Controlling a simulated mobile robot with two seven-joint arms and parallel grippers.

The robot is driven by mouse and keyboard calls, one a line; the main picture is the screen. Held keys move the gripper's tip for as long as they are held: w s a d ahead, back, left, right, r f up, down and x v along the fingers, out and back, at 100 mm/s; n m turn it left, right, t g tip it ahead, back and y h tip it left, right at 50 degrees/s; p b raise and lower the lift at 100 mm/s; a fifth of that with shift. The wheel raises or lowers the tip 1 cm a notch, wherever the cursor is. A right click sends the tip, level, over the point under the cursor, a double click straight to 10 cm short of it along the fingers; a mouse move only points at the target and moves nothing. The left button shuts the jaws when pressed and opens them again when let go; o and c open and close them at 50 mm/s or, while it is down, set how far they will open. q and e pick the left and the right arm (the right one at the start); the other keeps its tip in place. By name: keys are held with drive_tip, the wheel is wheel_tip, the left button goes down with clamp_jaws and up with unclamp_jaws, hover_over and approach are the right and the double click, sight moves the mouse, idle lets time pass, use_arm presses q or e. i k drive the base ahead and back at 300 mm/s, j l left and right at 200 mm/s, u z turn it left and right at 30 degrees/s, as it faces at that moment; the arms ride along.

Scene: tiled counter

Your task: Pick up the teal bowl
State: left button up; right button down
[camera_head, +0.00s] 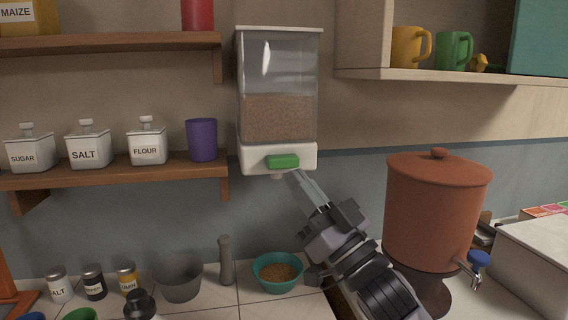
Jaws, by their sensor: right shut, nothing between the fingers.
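The teal bowl (258,277) stands upright on the tiled counter, below the dispenser. It holds brown grains. My right gripper (294,175) is shut and empty, with its fingertips just below the green lever (283,161) of the dispenser (308,60). I cannot tell whether the fingertips touch the lever. The gripper is above and slightly right of the bowl. My right arm passes close by the bowl's right side in the picture.
A grey pestle (226,262) and a grey mortar (179,281) stand left of the bowl. Small spice jars (60,284) are further left. A large terracotta water container (434,215) with a blue tap stands at the right. Shelves (110,174) hang above the counter.

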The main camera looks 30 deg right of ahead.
sight(278, 272)
drive_tip(key=k+l, duration=0.2)
drive_tip(key=k, duration=0.3)
drive_tip(key=k+l, duration=0.2)
drive_tip(key=k, duration=0.25)
